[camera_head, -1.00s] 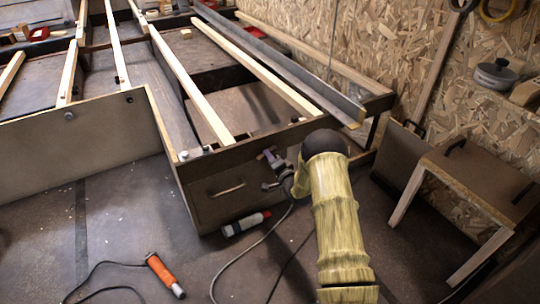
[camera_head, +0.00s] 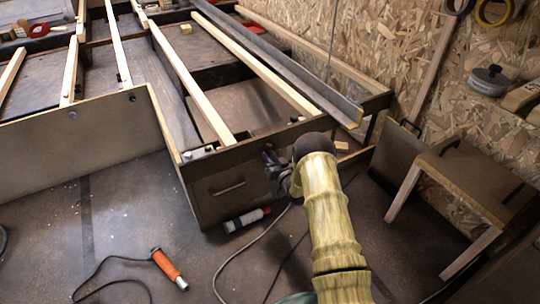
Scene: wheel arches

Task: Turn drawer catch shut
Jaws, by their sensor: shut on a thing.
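The drawer (camera_head: 222,198) is a dark brown front with a bar handle (camera_head: 229,188), set in the end of the wooden frame, and it looks closed. My gripper (camera_head: 272,166) is at the upper right of the drawer front, at the end of my yellowish arm. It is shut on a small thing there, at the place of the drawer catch. The catch is mostly hidden by the gripper, so its angle cannot be told.
A spray can or tube (camera_head: 246,220) lies on the floor below the drawer. An orange-handled tool (camera_head: 169,268) with a black cable lies on the floor. A small wooden bench (camera_head: 470,185) stands at right. Wooden slats (camera_head: 265,75) span the frame above.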

